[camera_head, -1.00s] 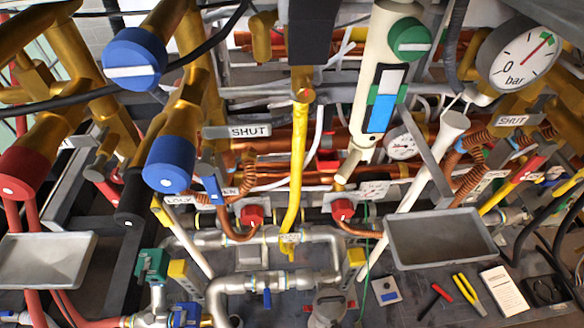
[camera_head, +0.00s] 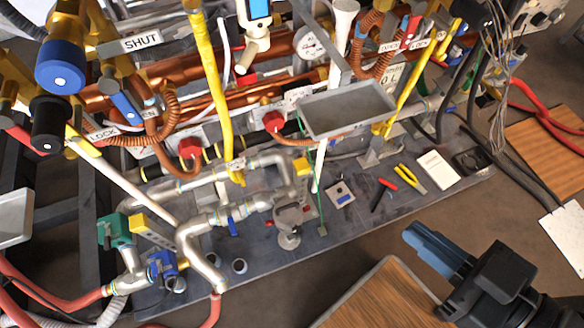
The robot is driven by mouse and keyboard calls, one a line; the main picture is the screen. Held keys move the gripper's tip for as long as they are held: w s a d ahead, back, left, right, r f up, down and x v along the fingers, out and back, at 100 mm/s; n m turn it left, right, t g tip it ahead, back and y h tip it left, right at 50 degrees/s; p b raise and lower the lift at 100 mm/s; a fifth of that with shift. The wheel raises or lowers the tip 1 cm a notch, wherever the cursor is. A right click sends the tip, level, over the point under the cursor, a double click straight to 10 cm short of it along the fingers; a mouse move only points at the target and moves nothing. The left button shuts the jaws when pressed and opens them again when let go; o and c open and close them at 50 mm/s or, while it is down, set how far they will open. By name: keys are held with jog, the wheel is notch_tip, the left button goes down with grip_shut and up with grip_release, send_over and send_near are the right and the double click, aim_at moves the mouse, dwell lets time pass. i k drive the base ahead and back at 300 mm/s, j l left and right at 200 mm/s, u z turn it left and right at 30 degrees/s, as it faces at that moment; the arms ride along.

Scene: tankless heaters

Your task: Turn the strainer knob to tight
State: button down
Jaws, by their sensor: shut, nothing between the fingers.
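My gripper (camera_head: 415,237), with blue fingers, is in the lower right of the head view. A grey metal fitting with a round lower end (camera_head: 288,222) stands low at the middle of the pipework and looks like the strainer. Small red parts show beside it. No label names it, so I cannot tell for certain which part is the strainer knob. My gripper is to the right of this fitting and apart from it.
Red knobs (camera_head: 190,147) and a yellow pipe (camera_head: 209,80) are above. A grey tray (camera_head: 345,108) hangs to the right. Pliers (camera_head: 410,178) and a card (camera_head: 437,170) lie on the dark base plate. A wooden board (camera_head: 375,295) lies near my gripper.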

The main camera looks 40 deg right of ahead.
aim_at(297, 232)
jog(key=k+j, duration=0.1)
jog(key=k, duration=0.4)
jog(key=k+j+z, duration=0.1)
jog(key=k, duration=0.4)
